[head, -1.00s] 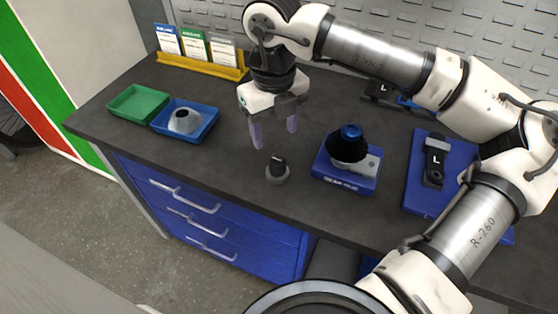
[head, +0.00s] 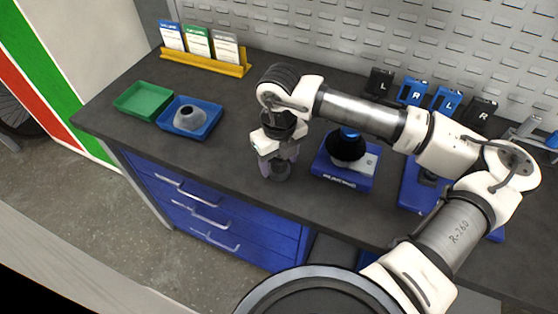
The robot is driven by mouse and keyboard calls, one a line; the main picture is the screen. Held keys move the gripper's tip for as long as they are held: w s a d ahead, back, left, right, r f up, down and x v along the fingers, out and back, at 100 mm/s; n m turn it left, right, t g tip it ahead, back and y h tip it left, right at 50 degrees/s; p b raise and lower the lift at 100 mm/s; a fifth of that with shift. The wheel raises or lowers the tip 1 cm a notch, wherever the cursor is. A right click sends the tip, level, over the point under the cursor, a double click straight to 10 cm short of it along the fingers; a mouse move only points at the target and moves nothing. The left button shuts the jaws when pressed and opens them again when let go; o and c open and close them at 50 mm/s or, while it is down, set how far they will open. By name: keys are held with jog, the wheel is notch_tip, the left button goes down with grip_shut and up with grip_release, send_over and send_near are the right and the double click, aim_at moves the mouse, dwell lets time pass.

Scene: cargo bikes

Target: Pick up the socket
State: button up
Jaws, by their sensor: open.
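The socket appears to be the small dark piece with a grey round base (head: 280,173) standing on the dark workbench (head: 235,180). My gripper (head: 278,160) is lowered over it, pointing down, with its pale purple fingers on either side. The jaws are open. The fingers and wrist hide the upper part of the piece, and I cannot tell whether the fingers touch it.
A blue stand (head: 342,174) with a black, blue-topped part is close on the right. A yellow card rack (head: 205,62) stands behind. Several pedals line the back right.

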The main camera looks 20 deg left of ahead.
aim_at(279, 157)
jog(key=c, duration=1.1)
notch_tip(279, 157, up, 20)
jog(key=b, duration=0.3)
jog(key=shift+a+b, duration=0.15)
jog(key=shift+b, duration=0.2)
